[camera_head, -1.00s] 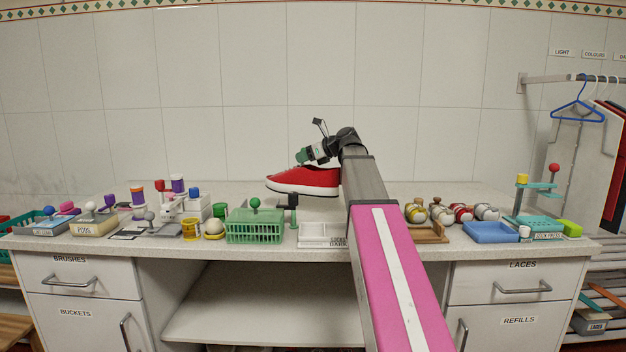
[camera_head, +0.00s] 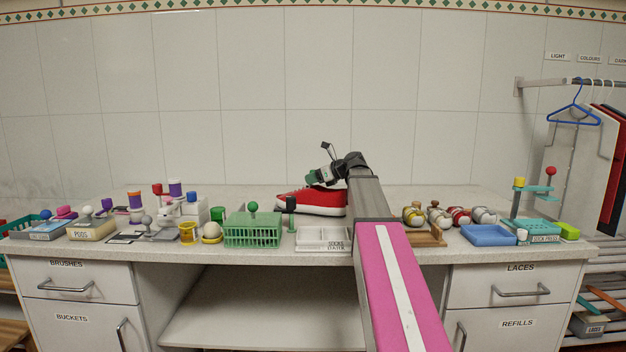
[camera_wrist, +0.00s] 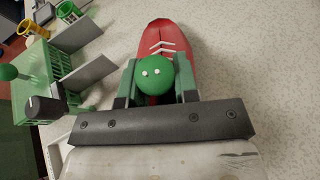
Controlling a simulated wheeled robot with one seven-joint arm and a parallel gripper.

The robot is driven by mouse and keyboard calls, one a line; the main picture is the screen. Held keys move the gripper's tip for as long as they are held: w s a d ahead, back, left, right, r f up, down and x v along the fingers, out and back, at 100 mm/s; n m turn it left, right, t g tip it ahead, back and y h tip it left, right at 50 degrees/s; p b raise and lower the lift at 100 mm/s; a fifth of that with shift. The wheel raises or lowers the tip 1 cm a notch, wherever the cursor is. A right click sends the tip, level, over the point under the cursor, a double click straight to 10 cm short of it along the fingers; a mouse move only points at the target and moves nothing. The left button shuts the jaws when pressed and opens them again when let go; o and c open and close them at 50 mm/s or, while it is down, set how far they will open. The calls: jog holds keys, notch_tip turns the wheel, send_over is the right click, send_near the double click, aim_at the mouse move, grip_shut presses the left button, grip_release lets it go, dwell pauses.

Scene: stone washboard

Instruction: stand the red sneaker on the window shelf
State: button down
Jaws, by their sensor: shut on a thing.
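The red sneaker (camera_head: 312,203) has a white sole and is upright over the worktop, toe to the left, behind the green basket and white tray. I cannot tell whether its sole touches the worktop. My gripper (camera_head: 318,181) is above it, shut on it. In the wrist view the sneaker's red toe and white laces (camera_wrist: 166,42) point away from my gripper (camera_wrist: 158,85). A green ball (camera_wrist: 155,73) with two white dots sits between the fingers, over the sneaker. My gripper hides the heel end there. No window shelf shows in these frames.
A green basket (camera_head: 252,231), a dark-topped green post (camera_head: 291,210) and a white tray (camera_head: 323,238) stand in front of the sneaker. Several rollers (camera_head: 437,217) and a blue tray (camera_head: 488,235) are to the right. The worktop's back strip (camera_head: 240,197) is mostly clear.

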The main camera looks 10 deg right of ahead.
jog(key=shift+f, duration=0.1)
jog(key=c, duration=0.9)
grip_release()
